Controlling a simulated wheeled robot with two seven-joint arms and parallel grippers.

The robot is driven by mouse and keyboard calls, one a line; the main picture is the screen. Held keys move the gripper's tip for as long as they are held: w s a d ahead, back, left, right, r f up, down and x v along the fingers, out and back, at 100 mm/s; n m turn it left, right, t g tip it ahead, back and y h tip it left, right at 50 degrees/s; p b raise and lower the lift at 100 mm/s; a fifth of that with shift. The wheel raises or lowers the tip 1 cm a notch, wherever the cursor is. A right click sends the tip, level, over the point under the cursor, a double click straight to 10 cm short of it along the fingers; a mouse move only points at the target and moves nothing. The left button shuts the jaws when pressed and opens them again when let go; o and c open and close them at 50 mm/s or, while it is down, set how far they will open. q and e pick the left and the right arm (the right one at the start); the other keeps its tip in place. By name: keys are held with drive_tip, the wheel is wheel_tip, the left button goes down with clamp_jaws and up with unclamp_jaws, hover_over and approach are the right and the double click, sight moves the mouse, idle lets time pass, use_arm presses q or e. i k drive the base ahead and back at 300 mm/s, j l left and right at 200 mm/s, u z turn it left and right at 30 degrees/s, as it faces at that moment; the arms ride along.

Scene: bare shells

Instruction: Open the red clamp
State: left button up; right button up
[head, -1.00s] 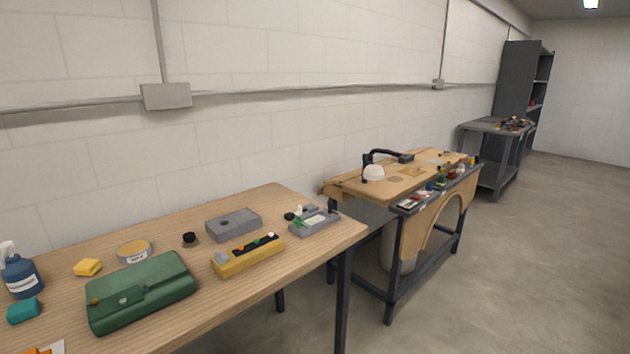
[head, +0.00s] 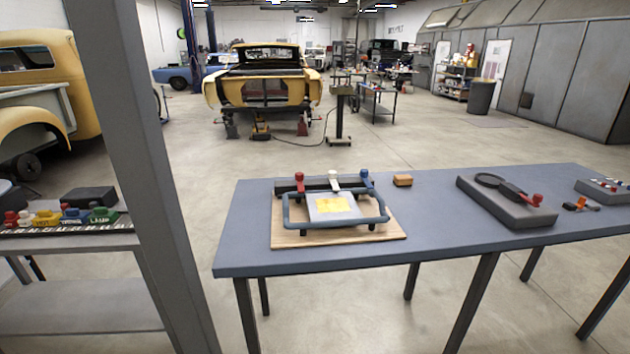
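On the blue table stands a fixture with a blue tube frame (head: 294,224) on a wooden board (head: 390,237). Along its dark back bar (head: 318,185) sit three clamp-like parts. The left one is red (head: 299,178), the middle one white (head: 334,176), the right one blue with some red (head: 367,180). The red one looks upright, but it is too small to tell whether it is open or shut. A light plate (head: 316,208) with a yellow patch (head: 334,204) lies inside the frame. Neither of my grippers is in view.
The blue table (head: 250,252) also holds a small orange-brown block (head: 403,181), a grey block (head: 508,207) with a black ring and red knob, and a grey tray (head: 606,191). A grey post (head: 135,170) rises at the left. Open floor lies behind the table.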

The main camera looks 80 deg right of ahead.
sight(299, 176)
drive_tip(key=z, duration=2.6)
drive_tip(key=i+l, duration=0.05)
drive_tip(key=l, duration=0.05)
